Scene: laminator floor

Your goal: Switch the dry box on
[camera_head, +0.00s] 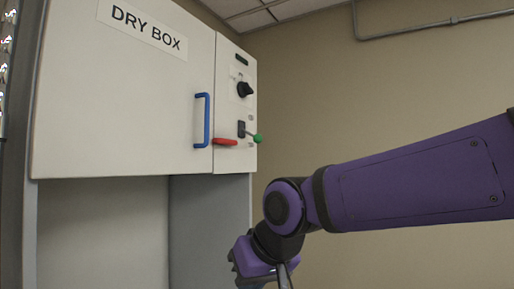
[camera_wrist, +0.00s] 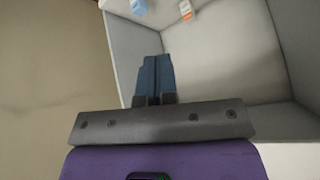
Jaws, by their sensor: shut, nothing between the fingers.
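The dry box (camera_head: 120,90) is a white wall cabinet with a "DRY BOX" label in the head view. Its narrow right panel carries a black rotary knob (camera_head: 245,89), a small dark window (camera_head: 242,60), and a black switch plate (camera_head: 241,129) with a green-tipped lever (camera_head: 257,138). A red handle (camera_head: 225,142) sticks out at the panel's lower left. A blue door handle (camera_head: 202,120) is on the shut door. My gripper is low in the head view, below and apart from the panel, its fingertips unclear there. In the wrist view my gripper (camera_wrist: 155,62) is shut and empty.
Below the cabinet is an open grey recess (camera_head: 105,230). In the wrist view, a pale grey recess (camera_wrist: 235,55) lies beyond the fingers, with small blue (camera_wrist: 138,6) and orange-and-white (camera_wrist: 186,10) items at the top edge. A conduit (camera_head: 430,28) runs along the upper wall.

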